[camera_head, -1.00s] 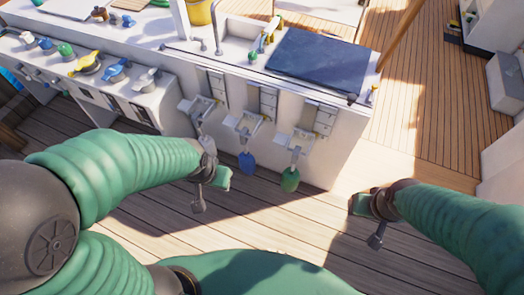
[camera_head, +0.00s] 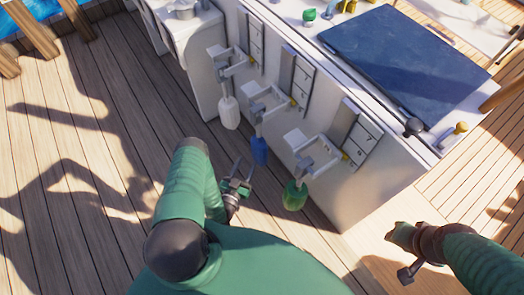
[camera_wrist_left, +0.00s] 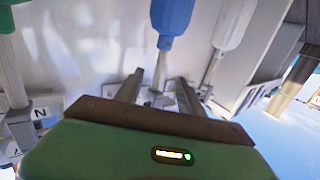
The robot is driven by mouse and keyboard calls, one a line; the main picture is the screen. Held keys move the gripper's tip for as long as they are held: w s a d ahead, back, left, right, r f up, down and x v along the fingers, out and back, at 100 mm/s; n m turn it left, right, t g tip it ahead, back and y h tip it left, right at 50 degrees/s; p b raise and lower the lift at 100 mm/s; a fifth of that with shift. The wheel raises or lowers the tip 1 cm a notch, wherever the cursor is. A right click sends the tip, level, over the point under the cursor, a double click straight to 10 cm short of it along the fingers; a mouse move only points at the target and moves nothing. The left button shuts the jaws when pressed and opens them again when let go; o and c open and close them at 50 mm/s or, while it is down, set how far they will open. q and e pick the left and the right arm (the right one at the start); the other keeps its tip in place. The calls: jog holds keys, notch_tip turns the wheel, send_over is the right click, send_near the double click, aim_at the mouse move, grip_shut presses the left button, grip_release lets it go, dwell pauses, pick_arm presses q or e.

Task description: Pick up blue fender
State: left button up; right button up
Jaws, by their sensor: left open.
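The blue fender (camera_head: 260,150) hangs upright on the side of the white cabinet, between a white fender (camera_head: 229,112) and a green fender (camera_head: 294,195). My left gripper (camera_head: 244,172) is open and empty, just below and left of the blue fender in the head view. In the left wrist view the blue fender (camera_wrist_left: 172,16) is at the top, beyond the open left fingers (camera_wrist_left: 158,88) and apart from them. The white fender (camera_wrist_left: 234,22) is to its right. My right gripper (camera_head: 404,274) is at the lower right, away from the fenders; its finger state is unclear.
The fenders hang below white brackets (camera_head: 268,100) on the white cabinet (camera_head: 350,190). A dark blue panel (camera_head: 405,60) covers part of its top. The wooden deck (camera_head: 80,130) on the left is clear.

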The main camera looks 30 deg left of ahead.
pick_arm(q)
jog(key=b, duration=0.5)
send_near(258, 134)
jog(key=f, duration=0.1)
jog(key=shift+y, duration=0.4)
jog(key=x, duration=0.5)
jog(key=shift+w+b, duration=0.3)
jog(key=shift+b, duration=0.1)
jog(key=b+x, duration=0.1)
jog(key=x, duration=0.1)
jog(key=b+x, duration=0.1)
jog(key=x, duration=0.2)
jog(key=shift+d+r+b, duration=0.15)
jog(key=shift+r+b, duration=0.05)
jog(key=shift+b, duration=0.1)
jog(key=shift+w, duration=0.35)
jog(key=shift+r, duration=0.15)
grip_shut()
